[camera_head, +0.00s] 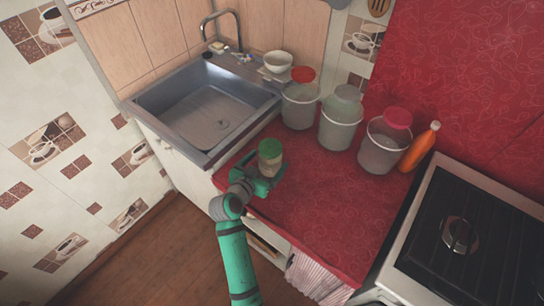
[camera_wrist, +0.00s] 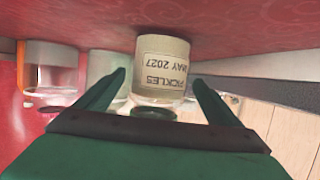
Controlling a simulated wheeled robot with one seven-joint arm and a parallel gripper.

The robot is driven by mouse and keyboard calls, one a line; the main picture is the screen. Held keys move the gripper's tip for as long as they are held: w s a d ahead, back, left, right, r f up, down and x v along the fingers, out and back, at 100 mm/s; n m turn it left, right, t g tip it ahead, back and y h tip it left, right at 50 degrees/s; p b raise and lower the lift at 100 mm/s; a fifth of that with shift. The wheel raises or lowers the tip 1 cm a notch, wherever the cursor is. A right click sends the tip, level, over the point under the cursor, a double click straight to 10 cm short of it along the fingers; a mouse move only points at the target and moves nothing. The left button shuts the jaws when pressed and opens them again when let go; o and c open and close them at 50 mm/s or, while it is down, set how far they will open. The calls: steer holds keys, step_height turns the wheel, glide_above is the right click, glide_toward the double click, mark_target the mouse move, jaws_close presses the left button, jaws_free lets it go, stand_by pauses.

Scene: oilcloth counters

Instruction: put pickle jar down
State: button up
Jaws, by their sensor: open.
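The pickle jar (camera_head: 270,152) has a green lid and a pale label. It stands on the red oilcloth counter (camera_head: 318,212), near the counter's left front corner beside the sink. In the wrist view, which is upside down, the jar (camera_wrist: 162,68) shows a label reading "PICKLES MAY 2027", and its base appears to rest on the red cloth. My gripper (camera_head: 266,178) is at the jar from the front. In the wrist view my gripper's green fingers (camera_wrist: 158,90) are spread, one on each side of the jar, with gaps visible between them and it.
Lidded buckets with a red lid (camera_head: 300,104), a grey-green lid (camera_head: 341,118) and a pink lid (camera_head: 385,142) stand behind. An orange bottle (camera_head: 420,147) is beside the stove (camera_head: 470,240). The sink (camera_head: 208,110) is at left. Free cloth lies right of the jar.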

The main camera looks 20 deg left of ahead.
steer(key=v, duration=0.6)
steer(key=shift+d, duration=0.15)
stand_by(0.3)
